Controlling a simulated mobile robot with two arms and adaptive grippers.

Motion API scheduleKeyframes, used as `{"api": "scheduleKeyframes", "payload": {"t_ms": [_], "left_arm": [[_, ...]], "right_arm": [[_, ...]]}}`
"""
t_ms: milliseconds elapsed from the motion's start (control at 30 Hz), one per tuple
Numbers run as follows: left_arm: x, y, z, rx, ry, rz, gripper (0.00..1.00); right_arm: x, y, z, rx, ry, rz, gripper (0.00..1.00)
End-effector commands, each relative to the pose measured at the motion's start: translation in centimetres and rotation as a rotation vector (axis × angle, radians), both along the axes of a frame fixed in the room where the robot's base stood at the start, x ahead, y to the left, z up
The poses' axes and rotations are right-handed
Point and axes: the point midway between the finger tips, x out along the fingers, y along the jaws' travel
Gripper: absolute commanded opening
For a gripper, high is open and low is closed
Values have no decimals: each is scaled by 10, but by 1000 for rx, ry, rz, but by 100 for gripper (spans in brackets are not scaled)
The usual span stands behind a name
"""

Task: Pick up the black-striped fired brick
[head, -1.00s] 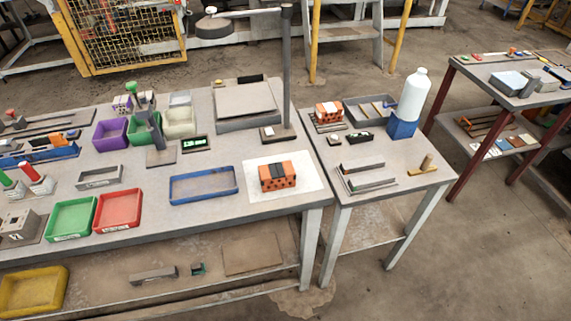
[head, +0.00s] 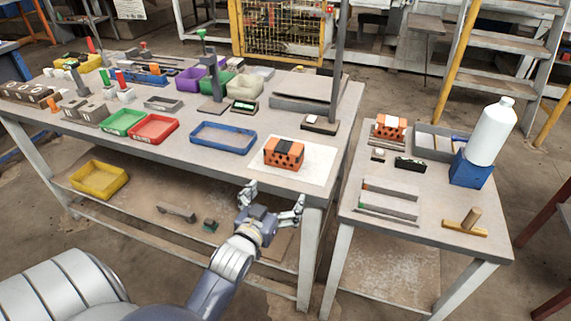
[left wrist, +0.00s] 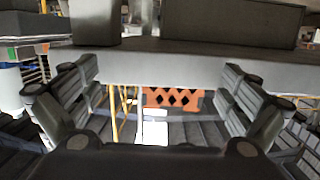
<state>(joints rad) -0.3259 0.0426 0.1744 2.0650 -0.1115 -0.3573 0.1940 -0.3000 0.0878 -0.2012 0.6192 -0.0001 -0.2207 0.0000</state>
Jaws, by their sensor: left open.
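The black-striped fired brick (head: 284,155), orange with dark holes and a black band across its top, lies on a white sheet (head: 316,168) at the right end of the long bench. My left gripper (head: 272,200) is open and empty, in front of the bench's front edge, on the near side of the brick and apart from it. In the left wrist view the open fingers (left wrist: 155,98) frame an orange piece with dark diamond shapes (left wrist: 173,97); I cannot tell which brick it is. My right gripper is not in view.
A similar orange brick with a white band (head: 391,127) stands on the side table (head: 430,235). A blue tray (head: 223,137) lies left of the white sheet. A dark post (head: 337,60) rises behind it. A gap separates bench and side table.

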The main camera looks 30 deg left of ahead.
Motion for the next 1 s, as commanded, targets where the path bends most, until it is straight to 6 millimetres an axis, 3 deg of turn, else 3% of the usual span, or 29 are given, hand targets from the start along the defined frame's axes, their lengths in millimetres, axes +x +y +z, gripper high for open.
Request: {"api": "scheduleKeyframes", "payload": {"t_ms": [100,200,433,667,1000], "left_arm": [[2,13,41,18,-121,22,100],[8,18,57,24,-167,29,100],[42,27,61,24,-173,29,100],[59,31,60,25,-171,28,100],[101,43,62,24,-171,29,100]], "right_arm": [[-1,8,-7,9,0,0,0],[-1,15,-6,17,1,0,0],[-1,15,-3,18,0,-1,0],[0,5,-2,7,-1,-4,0],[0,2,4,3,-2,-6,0]]}}
